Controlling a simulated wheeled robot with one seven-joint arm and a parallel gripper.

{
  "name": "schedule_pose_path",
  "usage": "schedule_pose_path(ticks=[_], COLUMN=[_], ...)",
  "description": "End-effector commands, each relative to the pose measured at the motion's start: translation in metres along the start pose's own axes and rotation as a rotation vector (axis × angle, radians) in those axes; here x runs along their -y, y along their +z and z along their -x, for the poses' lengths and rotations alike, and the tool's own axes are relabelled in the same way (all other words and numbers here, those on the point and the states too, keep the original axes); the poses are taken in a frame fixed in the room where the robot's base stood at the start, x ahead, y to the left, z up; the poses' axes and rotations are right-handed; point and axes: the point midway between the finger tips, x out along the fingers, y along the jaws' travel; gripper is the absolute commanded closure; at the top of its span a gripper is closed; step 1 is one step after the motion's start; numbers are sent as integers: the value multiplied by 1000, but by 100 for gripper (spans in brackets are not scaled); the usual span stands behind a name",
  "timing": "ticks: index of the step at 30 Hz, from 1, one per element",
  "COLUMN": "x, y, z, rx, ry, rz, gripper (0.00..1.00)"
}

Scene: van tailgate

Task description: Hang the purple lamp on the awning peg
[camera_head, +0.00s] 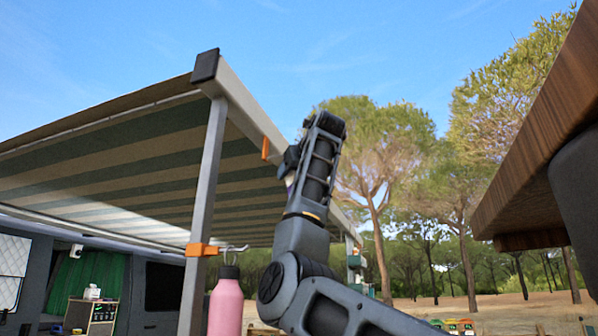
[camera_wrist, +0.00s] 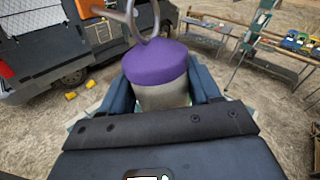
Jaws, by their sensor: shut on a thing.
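The purple lamp (camera_wrist: 156,62) has a purple top, a pale body and a grey ring handle (camera_wrist: 147,22). My gripper (camera_wrist: 160,95) is shut on its body, one blue-grey finger on each side. In the head view an orange peg (camera_head: 265,149) sits on the awning's front beam. My gripper (camera_head: 288,166) is just right of it, raised near the beam. The lamp is mostly hidden there by my arm.
The awning post (camera_head: 203,190) carries an orange clamp (camera_head: 201,250) with a metal hook (camera_head: 233,248). A pink bottle (camera_head: 226,304) is below the hook, close to my arm. A wooden panel (camera_head: 535,130) juts in at the right. Open sky lies above my arm.

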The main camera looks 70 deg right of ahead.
Motion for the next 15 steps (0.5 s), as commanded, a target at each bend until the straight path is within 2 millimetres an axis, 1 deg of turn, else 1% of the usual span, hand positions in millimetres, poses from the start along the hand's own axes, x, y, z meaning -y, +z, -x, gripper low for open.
schedule_pose_path(ticks=[15], x=[-21], y=[4], z=[-18], rx=[1], ry=[-1], rz=[1], gripper=[76])
